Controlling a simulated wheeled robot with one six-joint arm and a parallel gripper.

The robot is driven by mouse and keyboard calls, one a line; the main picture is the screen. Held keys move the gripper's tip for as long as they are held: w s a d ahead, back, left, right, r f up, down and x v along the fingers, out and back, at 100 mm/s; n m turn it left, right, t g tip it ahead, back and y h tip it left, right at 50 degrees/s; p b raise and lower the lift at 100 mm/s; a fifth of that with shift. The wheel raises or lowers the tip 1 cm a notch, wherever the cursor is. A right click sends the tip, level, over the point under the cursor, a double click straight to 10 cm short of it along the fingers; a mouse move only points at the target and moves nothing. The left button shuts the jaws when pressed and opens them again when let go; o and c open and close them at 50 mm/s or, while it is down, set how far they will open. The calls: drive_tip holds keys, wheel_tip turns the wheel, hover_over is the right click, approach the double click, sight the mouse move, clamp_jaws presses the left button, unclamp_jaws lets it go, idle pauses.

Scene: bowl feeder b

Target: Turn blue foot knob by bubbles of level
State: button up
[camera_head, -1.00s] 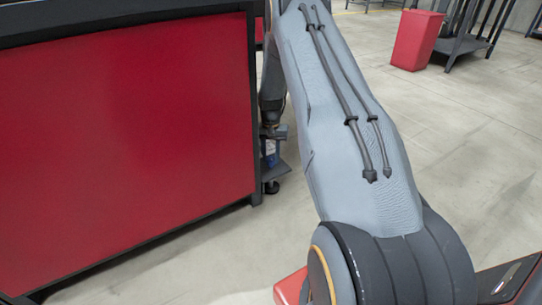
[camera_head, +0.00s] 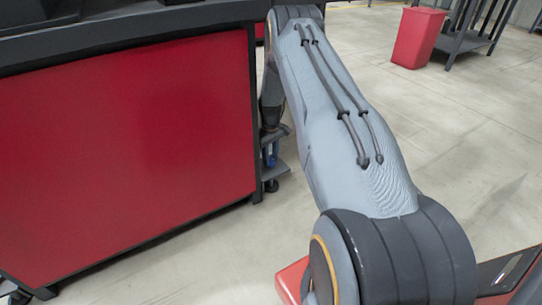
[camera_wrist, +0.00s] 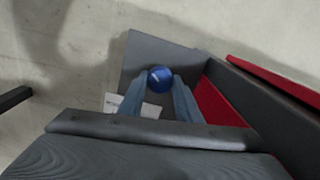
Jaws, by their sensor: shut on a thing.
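The blue foot knob (camera_wrist: 160,78) is round and glossy in the wrist view, with a pale mark on its top. It stands over a dark grey plate (camera_wrist: 150,52). My gripper (camera_wrist: 160,88) has one blue-grey finger on either side of the knob and is shut on it. In the head view, my arm reaches down beside the red-sided machine (camera_head: 130,150), and a small blue patch shows above a grey foot plate. I cannot tell there whether it is the knob or my fingers. The level and its bubbles are not visible in either view.
A dark caster (camera_head: 271,186) stands under the foot plate. In the wrist view, the machine's dark edge and red panel (camera_wrist: 216,101) are close on the right. A white label (camera_wrist: 130,106) lies by the left finger.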

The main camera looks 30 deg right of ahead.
sight(271, 159)
drive_tip(key=shift+n+p, duration=0.35)
drive_tip(key=shift+n, duration=0.85)
drive_tip(key=o, duration=1.1)
drive_tip(key=shift+c, duration=0.2)
wheel_tip(271, 159, up, 8)
drive_tip(key=p, duration=0.3)
drive_tip(key=shift+f, duration=0.1)
drive_tip(key=shift+s+d, duration=0.1)
